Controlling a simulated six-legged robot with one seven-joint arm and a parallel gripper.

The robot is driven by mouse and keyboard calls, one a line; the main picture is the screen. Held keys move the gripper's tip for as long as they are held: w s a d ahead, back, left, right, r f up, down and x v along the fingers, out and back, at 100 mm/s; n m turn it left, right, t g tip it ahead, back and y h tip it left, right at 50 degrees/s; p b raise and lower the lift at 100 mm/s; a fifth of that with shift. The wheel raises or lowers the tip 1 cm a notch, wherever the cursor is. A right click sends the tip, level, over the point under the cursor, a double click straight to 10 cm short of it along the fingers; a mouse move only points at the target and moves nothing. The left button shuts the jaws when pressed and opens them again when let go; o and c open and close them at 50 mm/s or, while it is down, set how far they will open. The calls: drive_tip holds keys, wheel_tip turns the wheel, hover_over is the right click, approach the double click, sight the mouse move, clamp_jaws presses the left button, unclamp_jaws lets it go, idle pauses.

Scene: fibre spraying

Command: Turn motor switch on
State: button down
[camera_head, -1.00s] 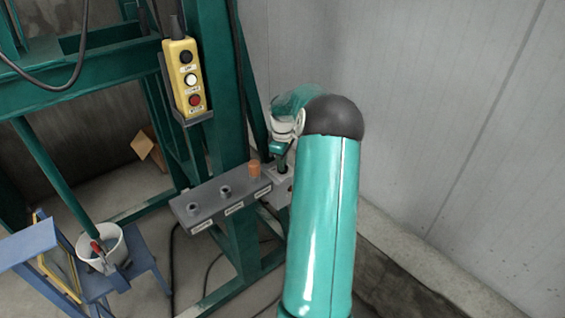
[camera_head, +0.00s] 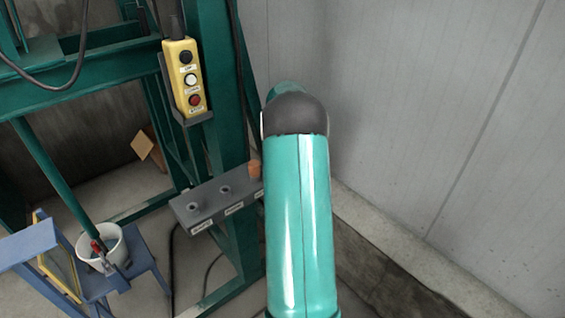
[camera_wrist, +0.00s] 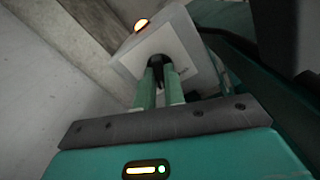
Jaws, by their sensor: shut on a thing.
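In the wrist view, the motor switch is a black knob (camera_wrist: 157,60) on the front of a pale grey box (camera_wrist: 186,42). A small orange-white lamp (camera_wrist: 142,24) glows at the top edge of the box. My gripper (camera_wrist: 160,74) reaches the box, its two green fingers shut on the black knob. The fingers hide part of the knob, so its exact angle is hard to tell. In the head view, my own arm hides the switch box and the gripper.
A dark grey panel (camera_head: 212,206) with an orange knob (camera_head: 254,170) is beside my arm. A yellow button pendant (camera_head: 184,80) hangs on the green frame (camera_head: 221,110). A white bucket (camera_head: 104,245) stands on a blue stand (camera_head: 143,262) at lower left. A grey wall (camera_head: 430,110) is on the right.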

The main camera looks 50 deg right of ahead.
drive_tip(key=shift+m, duration=1.2)
drive_tip(key=c, duration=1.5)
unclamp_jaws()
drive_tip(key=shift+r, duration=0.15)
wheel_tip(320, 180, up, 14)
drive_tip(key=shift+f, duration=0.2)
